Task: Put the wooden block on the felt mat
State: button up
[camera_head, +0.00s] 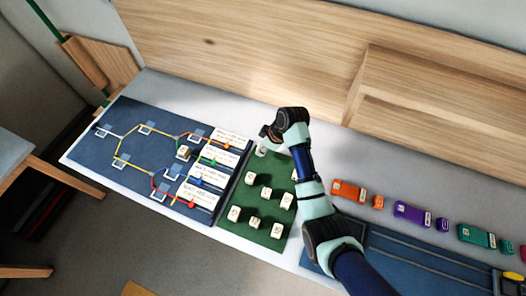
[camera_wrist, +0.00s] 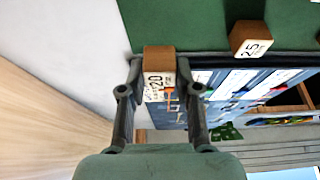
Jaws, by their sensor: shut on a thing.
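My gripper (camera_head: 264,143) is at the far left corner of the green felt mat (camera_head: 262,228). In the wrist view my gripper (camera_wrist: 160,78) is shut on a wooden block (camera_wrist: 159,58) with a brown side and a pale face printed "20". The block sits between both fingertips, at the edge of the green mat (camera_wrist: 190,22) in that picture. In the head view a small pale bit of the block shows below my gripper. I cannot tell whether the block touches the mat.
Several pale-faced blocks stand on the mat, one marked "25" (camera_wrist: 251,40) near the held one. A dark blue board (camera_head: 140,175) with coloured lines, white cards (camera_head: 222,160) and a block (camera_head: 184,151) lies left. Coloured pieces (camera_head: 348,190) line the right. A wooden panel (camera_head: 250,60) stands behind.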

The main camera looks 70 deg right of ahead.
jog(key=shift+f, duration=1.7)
jog(key=shift+f, duration=0.1)
jog(key=o, duration=0.9)
jog(key=shift+c, duration=0.2)
jog(key=p+v, duration=0.1)
jog(key=v, duration=1.1)
